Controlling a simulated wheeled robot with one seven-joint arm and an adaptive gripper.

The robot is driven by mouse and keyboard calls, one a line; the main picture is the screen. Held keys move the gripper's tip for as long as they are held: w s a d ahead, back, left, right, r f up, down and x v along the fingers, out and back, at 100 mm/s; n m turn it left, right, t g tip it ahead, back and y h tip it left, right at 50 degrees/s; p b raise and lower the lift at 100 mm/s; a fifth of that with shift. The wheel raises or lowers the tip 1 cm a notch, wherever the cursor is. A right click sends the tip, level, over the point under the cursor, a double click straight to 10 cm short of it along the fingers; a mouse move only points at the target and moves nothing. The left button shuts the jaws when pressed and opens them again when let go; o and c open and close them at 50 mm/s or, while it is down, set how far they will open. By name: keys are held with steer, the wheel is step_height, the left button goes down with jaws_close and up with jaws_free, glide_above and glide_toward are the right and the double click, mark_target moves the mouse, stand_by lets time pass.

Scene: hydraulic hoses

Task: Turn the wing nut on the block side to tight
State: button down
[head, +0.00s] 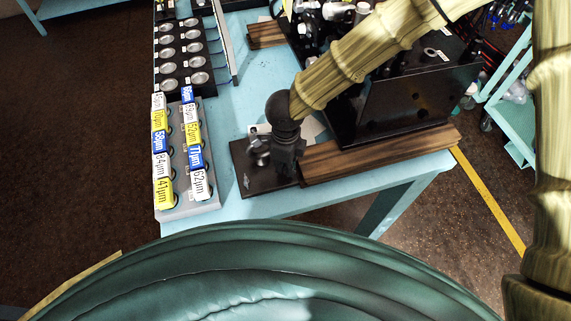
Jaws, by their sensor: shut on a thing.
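My gripper (287,160) is black and points down at the end of my arm, over the right part of a dark base plate (240,177). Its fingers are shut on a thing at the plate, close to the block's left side. That thing is hidden by the fingers; from its place it appears to be the block-side wing nut. A silvery metal fitting (259,150) with small knobs stands on the plate just left of my gripper. The black block (405,105) stands to the right, partly behind my arm. How tight the nut is cannot be seen.
A wooden board (385,152) lies along the front of the light blue table (300,205). A grey rack (188,211) of yellow, blue and white labelled pieces stands at the left. A black tray (184,75) with round cups is behind it. Bare table lies between rack and plate.

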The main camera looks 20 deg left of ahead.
steer(key=shift+w, duration=0.1)
stand_by(0.3)
steer(key=c, duration=1.6)
jaws_free()
steer(key=shift+r, duration=4.05)
steer(key=shift+c, duration=0.4)
